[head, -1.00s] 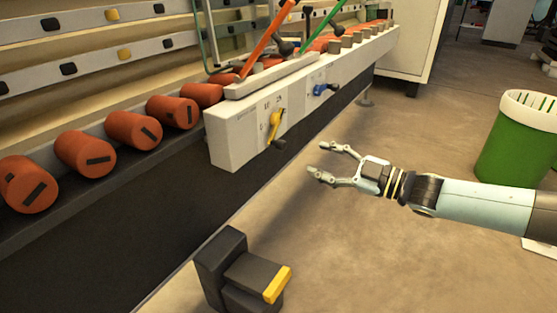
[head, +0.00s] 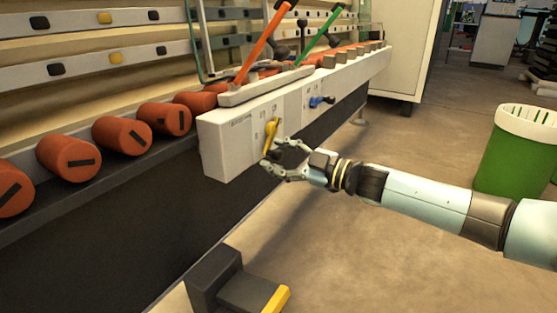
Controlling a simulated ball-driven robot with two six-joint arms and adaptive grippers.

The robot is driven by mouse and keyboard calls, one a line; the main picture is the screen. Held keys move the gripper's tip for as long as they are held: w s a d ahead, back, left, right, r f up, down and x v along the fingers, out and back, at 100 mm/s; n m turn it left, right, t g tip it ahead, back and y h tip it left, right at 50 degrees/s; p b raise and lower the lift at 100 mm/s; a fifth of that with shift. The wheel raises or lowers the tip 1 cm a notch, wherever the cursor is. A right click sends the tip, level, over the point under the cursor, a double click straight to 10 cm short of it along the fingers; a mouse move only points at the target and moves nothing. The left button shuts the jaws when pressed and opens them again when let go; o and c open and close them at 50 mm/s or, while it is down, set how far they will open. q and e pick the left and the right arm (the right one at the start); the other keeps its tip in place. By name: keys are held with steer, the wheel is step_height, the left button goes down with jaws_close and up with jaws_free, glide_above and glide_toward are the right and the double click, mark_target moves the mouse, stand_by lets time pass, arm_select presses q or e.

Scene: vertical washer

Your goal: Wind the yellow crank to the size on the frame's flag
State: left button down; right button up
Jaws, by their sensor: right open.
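The yellow crank (head: 271,133) is on the front of the pale control box (head: 228,150), with small scale marks beside it that are too small to read here. Its arm hangs downward, and its dark knob is hidden behind my fingers. My right gripper (head: 272,160) is open, with its fingers around the lower end of the crank; I cannot tell whether they touch it. My left gripper is not in view. I cannot make out a flag with a size on it.
A blue crank (head: 320,101) is farther right on the box. Orange rollers (head: 122,136) line the machine's edge at left. An orange lever (head: 265,45) and a green lever (head: 318,35) rise above the box. A green bin (head: 515,155) stands right; open floor lies between.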

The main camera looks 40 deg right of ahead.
steer(key=shift+w, duration=0.1)
steer(key=shift+c, duration=0.2)
jaws_close()
steer(key=shift+w+d+f+n, duration=0.1)
steer(key=shift+d+f+n, duration=0.1)
steer(key=shift+n, duration=0.5)
steer(key=shift+o, duration=0.2)
jaws_free()
steer(key=v, duration=1.2)
